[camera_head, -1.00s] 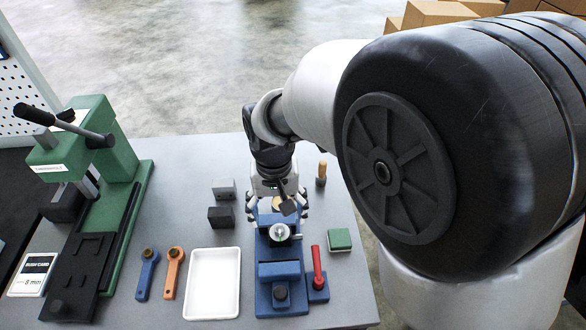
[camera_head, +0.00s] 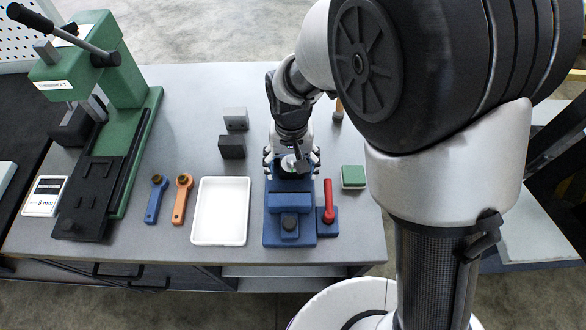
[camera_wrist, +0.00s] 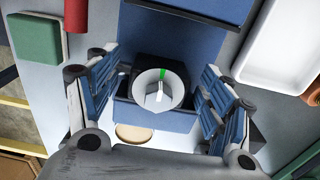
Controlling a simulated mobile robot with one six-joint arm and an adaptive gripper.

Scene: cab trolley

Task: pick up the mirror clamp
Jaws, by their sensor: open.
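A dark block with a round pale disc, a green mark and a raised pointer on its face (camera_wrist: 152,92) sits at the end of a blue fixture (camera_wrist: 185,40). It is the likeliest mirror clamp, but no label confirms this. In the head view the pale disc (camera_head: 289,163) shows under my wrist, with the fixture (camera_head: 290,230) below it. My gripper (camera_wrist: 158,105) is open, with one blue-padded finger on each side of the block. Gaps show between fingers and block, and nothing is held. In the head view my gripper (camera_head: 292,160) hides the fixture's far end.
A white tray (camera_head: 221,238), orange tool (camera_head: 180,205) and blue tool (camera_head: 155,205) lie left of the fixture. A red-handled piece (camera_head: 328,205) and green block (camera_head: 353,177) are on its right. Two small blocks stand behind the tray (camera_head: 231,150). A green press (camera_head: 118,110) stands far left.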

